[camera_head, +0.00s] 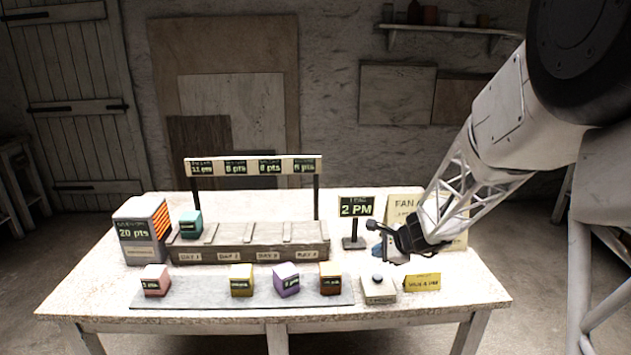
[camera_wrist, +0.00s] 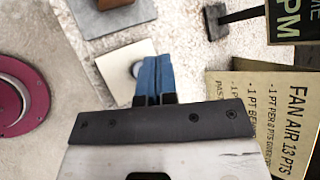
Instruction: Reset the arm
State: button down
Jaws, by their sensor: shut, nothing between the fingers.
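My gripper (camera_head: 379,236) hangs over the right part of the white table (camera_head: 440,297), at the end of my arm reaching in from the right. In the wrist view its blue fingers (camera_wrist: 153,80) are together with nothing between them. A pale square block with a dark round button (camera_head: 378,279) sits on the table below it. In the wrist view that block (camera_wrist: 120,72) is partly hidden behind the fingers. The gripper is apart from the block and touches nothing that I can see.
A "2 PM" sign (camera_head: 355,207) stands close behind the gripper, beside a "FAN AIR" board (camera_head: 397,205). A yellow card (camera_head: 422,282) lies near the button. Pink (camera_head: 156,281), yellow (camera_head: 241,281), purple (camera_head: 286,281) and brown (camera_head: 330,279) cubes sit on a grey mat. A teal cube (camera_head: 190,224) is in the slotted rack (camera_head: 250,257).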

jog(key=s+a+r+n+g+h, duration=0.15)
jog(key=s+r+n, duration=0.25)
jog(key=s, duration=0.5)
jog(key=s+a+r+n+g, duration=0.1)
jog(key=s+a+r+n, duration=0.3)
jog(key=s, duration=0.6)
jog(key=s+a+r+n+g+h, duration=0.1)
jog(key=s+r+n, duration=0.4)
jog(key=s, duration=0.4)
jog(key=s+d+n+h, duration=0.1)
jog(key=s+n+h, duration=0.1)
jog(key=s, duration=0.4)
jog(key=s+d+r+n+h, duration=0.1)
jog(key=s+d+n+h, duration=0.1)
jog(key=s, duration=0.4)
jog(key=shift+s+r+n, duration=0.2)
jog(key=shift+s+n, duration=0.1)
jog(key=shift+n, duration=0.2)
